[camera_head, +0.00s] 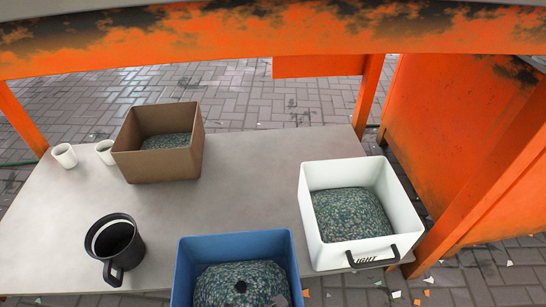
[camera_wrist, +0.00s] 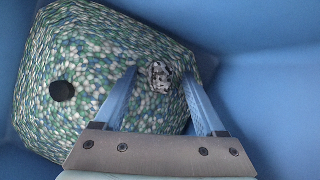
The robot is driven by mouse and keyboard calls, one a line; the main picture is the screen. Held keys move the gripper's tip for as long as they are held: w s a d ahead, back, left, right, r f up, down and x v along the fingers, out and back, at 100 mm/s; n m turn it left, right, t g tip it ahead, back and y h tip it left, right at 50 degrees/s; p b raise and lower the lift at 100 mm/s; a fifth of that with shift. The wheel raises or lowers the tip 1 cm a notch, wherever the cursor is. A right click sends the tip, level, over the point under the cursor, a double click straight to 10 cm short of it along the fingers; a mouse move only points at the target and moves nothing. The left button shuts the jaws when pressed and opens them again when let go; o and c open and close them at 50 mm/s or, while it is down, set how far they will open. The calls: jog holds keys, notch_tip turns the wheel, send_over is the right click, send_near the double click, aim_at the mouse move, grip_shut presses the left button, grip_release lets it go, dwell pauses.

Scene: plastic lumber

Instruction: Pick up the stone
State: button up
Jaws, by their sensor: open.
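A small grey-and-white speckled lump, which looks like the stone (camera_wrist: 160,76), lies on a green speckled cushion-like mass (camera_wrist: 105,45) inside a blue box (camera_wrist: 265,95). My gripper (camera_wrist: 160,73) is open in the wrist view, with one fingertip on each side of the stone. I cannot tell whether the fingers touch it. In the head view the blue box (camera_head: 185,262) is at the bottom edge with the same mass (camera_head: 228,284) in it. A greyish patch near its right side may be the stone. My gripper does not show there.
A small dark round thing (camera_wrist: 62,91) lies left of the stone. The blue box's walls are close around. A white box (camera_head: 308,215), a brown box (camera_head: 165,168), a black mug (camera_head: 114,242) and two white cups (camera_head: 64,155) stand on the grey table (camera_head: 240,195). Orange beams frame it.

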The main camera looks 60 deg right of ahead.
jog(key=shift+c, duration=0.3)
grip_shut()
jog(key=shift+r, duration=0.15)
